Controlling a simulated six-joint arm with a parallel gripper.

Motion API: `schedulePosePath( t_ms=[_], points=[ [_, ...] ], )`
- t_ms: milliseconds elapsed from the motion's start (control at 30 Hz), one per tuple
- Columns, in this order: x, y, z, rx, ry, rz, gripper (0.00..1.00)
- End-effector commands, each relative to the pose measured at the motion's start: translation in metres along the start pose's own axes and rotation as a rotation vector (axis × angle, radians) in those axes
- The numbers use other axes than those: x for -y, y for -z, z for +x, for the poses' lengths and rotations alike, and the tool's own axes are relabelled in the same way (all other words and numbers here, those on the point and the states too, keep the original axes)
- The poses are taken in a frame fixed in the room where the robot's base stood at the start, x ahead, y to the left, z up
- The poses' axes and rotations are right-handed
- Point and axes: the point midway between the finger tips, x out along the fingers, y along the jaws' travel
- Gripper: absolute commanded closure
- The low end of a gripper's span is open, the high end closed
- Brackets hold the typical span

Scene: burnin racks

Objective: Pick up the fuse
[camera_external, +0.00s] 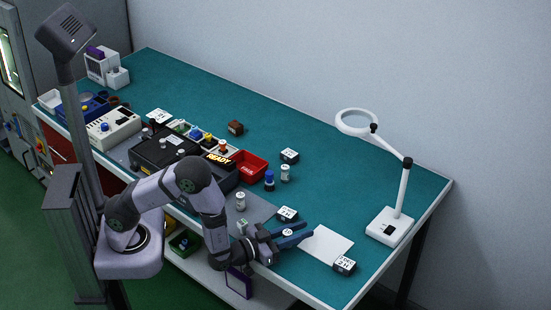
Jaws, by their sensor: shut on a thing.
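My gripper (294,233) reaches over the front right part of the teal bench, left of a white sheet. Its dark blue fingers are shut on a small pale round-topped piece, likely the fuse (288,232); the fingers hide most of it. I cannot tell whether it touches the bench. Similar small pale cylinders stand upright on the grey mat (262,207) and beside the red bin.
Black-and-white labelled blocks (287,214) (344,265) stand close to my gripper. The white sheet (327,243) lies flat to its right. A magnifier lamp (389,226) stands at the right. A red bin (249,166) and black test box (165,150) are left.

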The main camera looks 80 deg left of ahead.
Motion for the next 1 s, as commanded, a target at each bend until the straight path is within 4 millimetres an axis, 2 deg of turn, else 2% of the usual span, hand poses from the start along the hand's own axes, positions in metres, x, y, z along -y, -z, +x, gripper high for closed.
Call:
schedulePosePath(
  t_ms=[700, 1000],
  points=[
    [0.000, 0.073, 0.000, -0.003, 0.001, -0.003, 1.00],
    [0.000, 0.087, 0.000, 0.000, 0.000, 0.000, 1.00]
  ],
)
